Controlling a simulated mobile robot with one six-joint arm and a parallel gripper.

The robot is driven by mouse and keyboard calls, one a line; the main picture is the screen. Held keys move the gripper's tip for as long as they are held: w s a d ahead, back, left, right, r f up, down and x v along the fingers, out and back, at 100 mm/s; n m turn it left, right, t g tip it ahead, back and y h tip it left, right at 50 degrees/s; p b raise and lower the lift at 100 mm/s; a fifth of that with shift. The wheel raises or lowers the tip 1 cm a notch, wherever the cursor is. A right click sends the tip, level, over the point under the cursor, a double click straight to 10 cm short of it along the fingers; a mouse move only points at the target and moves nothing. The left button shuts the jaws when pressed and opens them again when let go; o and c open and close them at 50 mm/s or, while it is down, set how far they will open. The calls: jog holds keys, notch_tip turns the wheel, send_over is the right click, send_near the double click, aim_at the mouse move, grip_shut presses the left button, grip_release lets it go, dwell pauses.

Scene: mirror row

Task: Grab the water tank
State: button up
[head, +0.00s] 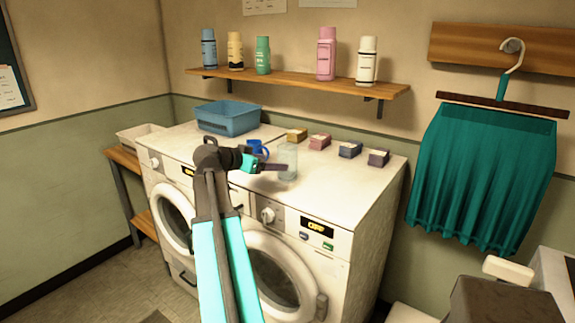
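No thing is plainly marked as the water tank. A clear, upright container (288,154) stands on the white machine tops near the front edge. A blue mug (257,147) stands just left of it, partly behind my arm. My gripper (275,167) is over the machine top, with its dark fingers pointing right, overlapping the lower part of the clear container in the head view. I cannot tell whether the fingers touch it or are around it, or whether they are open.
A blue basin (226,118) sits at the back left of the machine tops. Several small boxes (349,149) line the back right. A wooden shelf (300,84) with bottles hangs above. A teal skirt (484,172) hangs at right. The top's right front is clear.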

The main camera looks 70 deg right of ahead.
aim_at(281, 162)
jog(key=shift+p+x, duration=0.45)
jog(key=shift+x, duration=2.1)
jog(key=shift+w, duration=0.1)
jog(key=shift+s+d+p, duration=0.2)
jog(key=shift+d+p, duration=0.25)
jog(key=shift+d, duration=0.1)
jog(key=p+x, duration=0.1)
jog(key=x, duration=0.1)
jog(key=shift+s+d+f, duration=0.1)
jog(key=shift+d+f, duration=0.05)
jog(key=shift+d, duration=0.2)
jog(key=shift+s+d+f+p, duration=0.3)
jog(key=shift+d+f, duration=0.05)
jog(key=shift+d, duration=0.2)
